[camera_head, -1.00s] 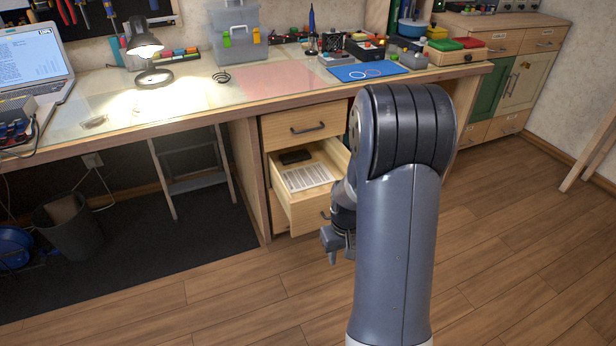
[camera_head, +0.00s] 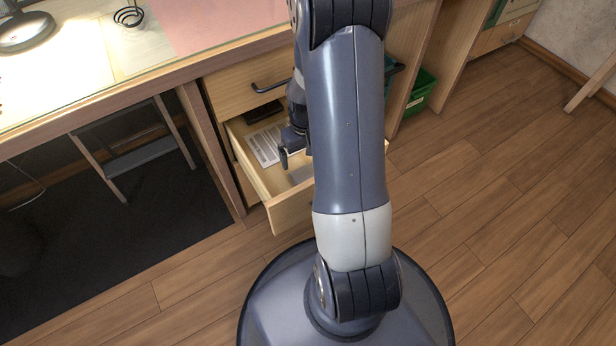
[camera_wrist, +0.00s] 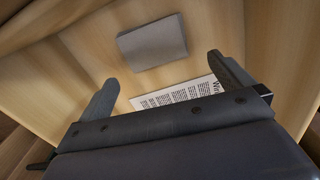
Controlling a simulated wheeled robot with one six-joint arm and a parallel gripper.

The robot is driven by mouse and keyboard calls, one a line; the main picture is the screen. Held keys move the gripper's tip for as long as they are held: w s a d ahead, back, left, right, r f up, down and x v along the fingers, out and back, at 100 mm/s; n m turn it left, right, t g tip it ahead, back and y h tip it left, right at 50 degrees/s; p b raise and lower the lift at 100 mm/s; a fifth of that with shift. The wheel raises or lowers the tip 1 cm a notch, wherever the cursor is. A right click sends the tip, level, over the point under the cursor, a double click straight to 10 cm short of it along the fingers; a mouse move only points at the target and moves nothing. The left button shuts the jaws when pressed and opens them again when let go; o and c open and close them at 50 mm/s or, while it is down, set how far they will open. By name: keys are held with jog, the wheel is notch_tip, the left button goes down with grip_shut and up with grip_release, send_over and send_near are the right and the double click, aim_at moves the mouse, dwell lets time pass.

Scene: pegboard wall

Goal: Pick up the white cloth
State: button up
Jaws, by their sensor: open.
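A pale grey-white folded piece (camera_wrist: 152,40), which looks like the cloth, lies flat on the drawer floor in the wrist view. It is beyond my fingertips and apart from them. In the head view a pale patch (camera_head: 301,173) in the front part of the drawer may be the same piece, partly hidden by my arm. My gripper (camera_wrist: 163,68) is open and empty, its fingers spread over the drawer. In the head view my gripper (camera_head: 284,158) is over the open drawer (camera_head: 290,212), and my arm hides the drawer's right part.
A printed sheet (camera_wrist: 180,93) lies in the drawer between my fingers and the folded piece. A dark object (camera_head: 263,112) lies at the drawer's back. The desk top (camera_head: 180,65) overhangs behind. A green bin (camera_head: 420,92) stands to the right. The wooden floor in front is clear.

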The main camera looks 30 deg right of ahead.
aim_at(307, 171)
jog(key=f, duration=0.3)
jog(key=shift+w+d+b, duration=0.3)
jog(key=shift+b, duration=0.05)
notch_tip(307, 171, down, 5)
jog(key=b, duration=0.3)
jog(key=shift+d+f, duration=0.1)
jog(key=shift+c, duration=0.2)
jog(key=c, duration=0.6)
notch_tip(307, 171, up, 10)
jog(key=p, duration=0.4)
jog(key=shift+p, duration=0.4)
